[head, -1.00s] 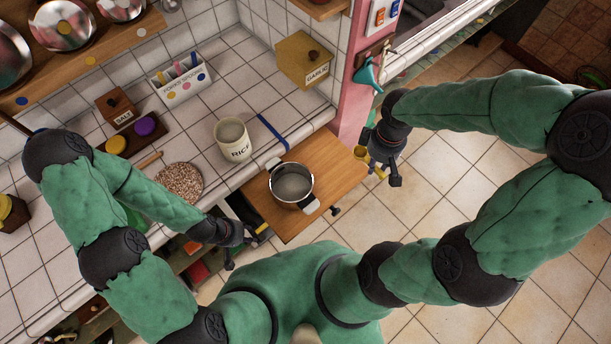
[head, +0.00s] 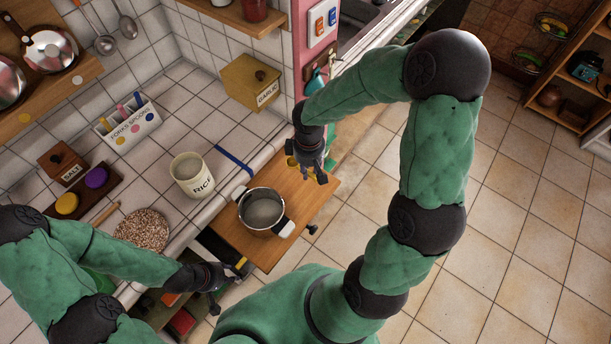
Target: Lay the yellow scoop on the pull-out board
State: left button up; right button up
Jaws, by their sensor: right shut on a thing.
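The yellow scoop (head: 291,161) is in my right gripper (head: 311,176), which is shut on it. The gripper is over the far right part of the wooden pull-out board (head: 318,200); I cannot tell whether the scoop touches the board. A steel pot (head: 262,208) with light handles stands on the board, left of and nearer than the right gripper. My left gripper (head: 231,286) is open and empty, near the board's front left corner, by the counter front.
A rice canister (head: 191,175), a blue strip (head: 234,160) and a round speckled mat (head: 141,230) are on the tiled counter. A garlic box (head: 252,82) is at the back, near the pink post. Bare board shows right of the pot.

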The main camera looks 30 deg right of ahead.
jog(key=shift+w+a+f, duration=0.2)
jog(key=shift+w+f, duration=0.3)
jog(key=shift+f, duration=0.15)
jog(key=shift+w+f+b, duration=0.1)
jog(key=shift+f+b, duration=0.75)
jog(key=shift+f, duration=0.75)
jog(key=shift+f, duration=0.2)
jog(key=o, duration=0.9)
jog(key=shift+o, duration=0.2)
jog(key=shift+r, duration=0.15)
jog(key=shift+r, duration=0.35)
notch_tip(320, 180, up, 12)
jog(key=p, duration=0.4)
jog(key=shift+w+f, duration=0.1)
jog(key=shift+f, duration=0.15)
